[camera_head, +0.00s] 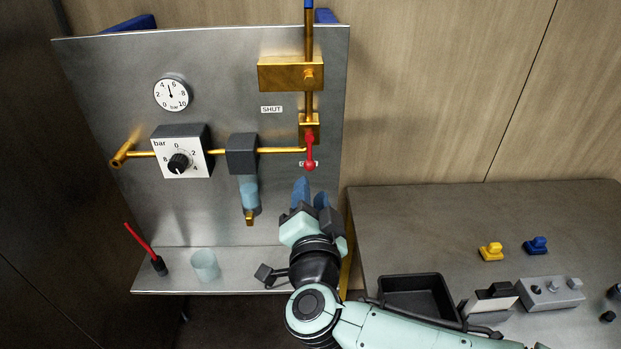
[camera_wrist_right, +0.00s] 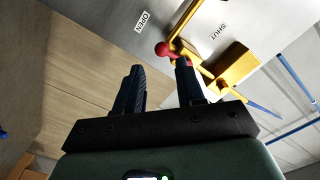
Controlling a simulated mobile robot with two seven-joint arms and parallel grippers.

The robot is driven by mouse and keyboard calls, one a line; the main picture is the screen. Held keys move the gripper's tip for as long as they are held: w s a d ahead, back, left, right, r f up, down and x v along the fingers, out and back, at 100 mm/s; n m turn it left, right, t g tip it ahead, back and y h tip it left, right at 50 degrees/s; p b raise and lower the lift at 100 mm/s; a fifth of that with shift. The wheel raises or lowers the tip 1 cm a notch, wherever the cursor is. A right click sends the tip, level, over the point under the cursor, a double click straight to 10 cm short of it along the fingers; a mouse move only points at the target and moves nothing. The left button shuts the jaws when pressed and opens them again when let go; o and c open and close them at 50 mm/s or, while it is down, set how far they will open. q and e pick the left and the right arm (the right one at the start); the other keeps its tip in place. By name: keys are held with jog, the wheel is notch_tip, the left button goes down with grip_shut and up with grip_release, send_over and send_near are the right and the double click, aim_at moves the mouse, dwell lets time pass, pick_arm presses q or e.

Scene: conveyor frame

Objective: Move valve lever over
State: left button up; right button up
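The red valve lever (camera_head: 310,153) hangs down from the brass valve on the upright metal panel (camera_head: 100,90). Its ball end overlaps the OPEN label, which is partly hidden. A SHUT label (camera_head: 271,109) sits higher and to the left. My right gripper (camera_head: 312,192) is open and empty just below the lever's ball end. In the right wrist view the lever's red ball (camera_wrist_right: 163,49) shows just beyond the fingertips, close to the right-hand finger of my right gripper (camera_wrist_right: 160,75). That finger hides part of the lever; contact cannot be told. My left gripper is out of view.
A gauge (camera_head: 172,94), a dial box (camera_head: 180,155) and brass pipes are on the panel. A clear cup (camera_head: 205,265) and a red-handled tool (camera_head: 140,237) stand on its ledge. A table at right holds a black tray (camera_head: 420,281) and small blocks.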

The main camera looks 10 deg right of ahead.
aim_at(310, 169)
jog(key=p+x, duration=0.1)
jog(key=x, duration=0.6)
jog(key=shift+w+r, duration=0.2)
jog(key=shift+f, duration=0.1)
jog(key=c, duration=0.4)
jog(key=shift+c, duration=0.2)
